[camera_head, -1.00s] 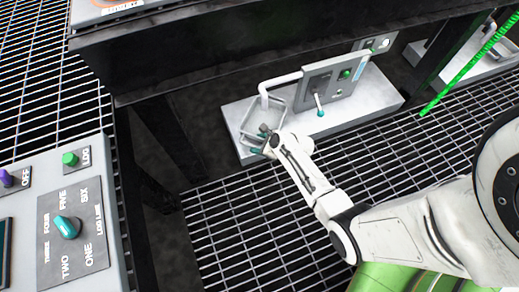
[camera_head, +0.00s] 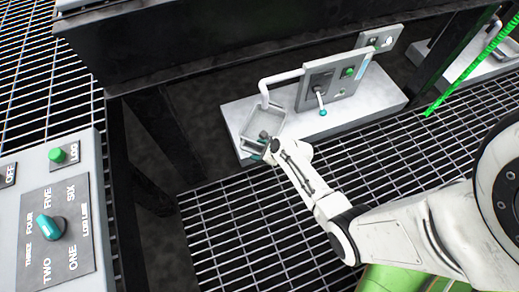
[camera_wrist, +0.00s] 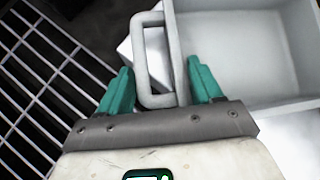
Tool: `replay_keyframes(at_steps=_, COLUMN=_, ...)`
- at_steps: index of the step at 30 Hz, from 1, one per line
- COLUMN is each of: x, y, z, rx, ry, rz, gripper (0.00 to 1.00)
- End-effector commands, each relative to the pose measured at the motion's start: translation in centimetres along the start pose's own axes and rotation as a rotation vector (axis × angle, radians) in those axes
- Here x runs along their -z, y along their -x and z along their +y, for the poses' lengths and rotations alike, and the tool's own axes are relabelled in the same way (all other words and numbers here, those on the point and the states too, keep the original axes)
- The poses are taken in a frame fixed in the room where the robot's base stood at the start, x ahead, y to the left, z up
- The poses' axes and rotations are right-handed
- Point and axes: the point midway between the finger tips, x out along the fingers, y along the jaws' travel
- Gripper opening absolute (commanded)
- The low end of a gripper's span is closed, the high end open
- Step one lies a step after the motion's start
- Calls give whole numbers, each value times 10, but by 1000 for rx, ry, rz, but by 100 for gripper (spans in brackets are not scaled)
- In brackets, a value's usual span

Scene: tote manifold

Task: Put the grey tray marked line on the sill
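A grey tray (camera_head: 265,121) sits on the pale ledge under the bent white pipe in the head view. It fills the upper right of the wrist view (camera_wrist: 245,45), with a looped handle (camera_wrist: 145,60) on its near side. No marking is readable on it. My gripper (camera_wrist: 159,68) is open, its teal fingers on either side of the handle. The right finger is close to the tray wall; I cannot tell whether it touches. In the head view my gripper (camera_head: 262,146) is at the tray's near edge, its fingers partly hidden. I cannot tell which surface is the sill.
The pale ledge (camera_head: 375,95) carries the white pipe (camera_head: 280,78) and a grey panel (camera_head: 328,88) with a teal-tipped lever, right of the tray. A dark beam (camera_head: 220,50) spans above. A control box (camera_head: 85,160) stands at left. Open grating (camera_head: 270,235) lies in front.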

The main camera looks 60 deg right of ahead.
Motion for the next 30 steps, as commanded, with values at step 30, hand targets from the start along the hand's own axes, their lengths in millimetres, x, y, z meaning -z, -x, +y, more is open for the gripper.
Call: replay_keyframes(at_steps=30, x=-5, y=96, z=-1, rx=1, ry=-3, rz=1, gripper=81)
